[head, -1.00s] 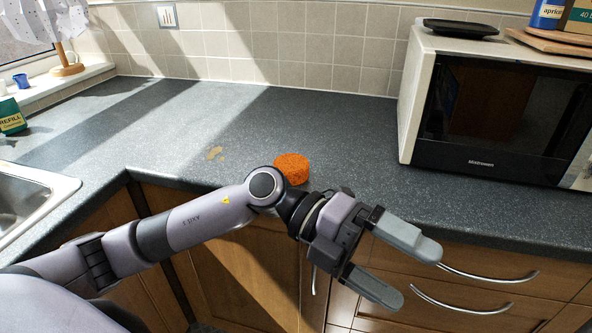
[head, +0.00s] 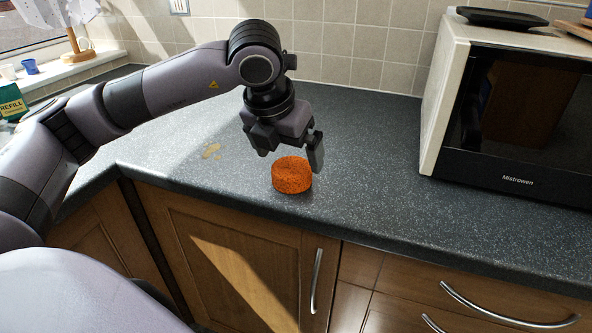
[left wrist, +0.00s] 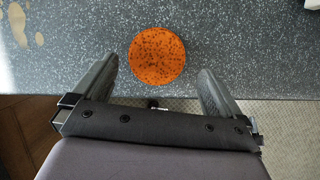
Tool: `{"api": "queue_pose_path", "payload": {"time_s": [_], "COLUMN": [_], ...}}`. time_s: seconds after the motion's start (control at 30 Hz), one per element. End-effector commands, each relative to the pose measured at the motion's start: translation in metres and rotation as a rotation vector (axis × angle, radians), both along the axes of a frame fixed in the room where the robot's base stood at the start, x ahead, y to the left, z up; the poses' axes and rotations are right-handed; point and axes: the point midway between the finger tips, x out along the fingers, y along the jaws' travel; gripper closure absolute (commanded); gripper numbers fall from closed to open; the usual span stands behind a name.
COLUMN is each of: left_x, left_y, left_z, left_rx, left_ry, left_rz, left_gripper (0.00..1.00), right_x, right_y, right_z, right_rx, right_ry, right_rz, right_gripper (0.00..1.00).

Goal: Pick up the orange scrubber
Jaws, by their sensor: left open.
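The orange scrubber (head: 292,176) is a short round puck with a speckled surface. It sits on the grey counter near its front edge in the head view. My left gripper (head: 290,152) points down just above and behind it, open and empty. In the left wrist view the scrubber (left wrist: 157,56) lies just beyond the fingertips, between the lines of the two fingers (left wrist: 156,76), with nothing held. My right gripper is not in view.
The counter (head: 370,150) is clear around the scrubber, apart from a light brown stain (head: 211,151) to its left. A microwave (head: 500,120) stands at the right with a black tray (head: 502,17) on top. Drawers and doors with metal handles (head: 316,280) lie below the counter edge.

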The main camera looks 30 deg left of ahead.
Motion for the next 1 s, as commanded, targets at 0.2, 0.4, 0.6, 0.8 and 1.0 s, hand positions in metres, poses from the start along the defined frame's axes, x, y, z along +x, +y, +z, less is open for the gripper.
{"api": "queue_pose_path", "payload": {"time_s": [0.2,0.4,0.6,0.8,1.0], "left_x": [0.010,0.017,0.018,0.018,0.018], "left_y": [0.007,0.006,0.006,0.006,0.006], "left_z": [-0.030,-0.048,-0.049,-0.049,-0.049], "left_rx": [0.000,-0.002,-0.002,-0.003,-0.003], "left_ry": [0.004,0.001,0.001,0.002,0.001], "left_rz": [0.001,-0.002,-0.003,-0.003,-0.003], "left_gripper": [0.00,0.00,0.00,0.45,0.45], "right_x": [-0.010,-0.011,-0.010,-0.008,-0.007], "right_y": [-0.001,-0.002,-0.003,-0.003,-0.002], "right_z": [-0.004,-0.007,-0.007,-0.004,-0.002], "right_rx": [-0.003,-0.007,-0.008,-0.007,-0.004], "right_ry": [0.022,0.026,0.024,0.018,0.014], "right_rz": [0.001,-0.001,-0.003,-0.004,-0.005], "right_gripper": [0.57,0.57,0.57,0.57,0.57]}}
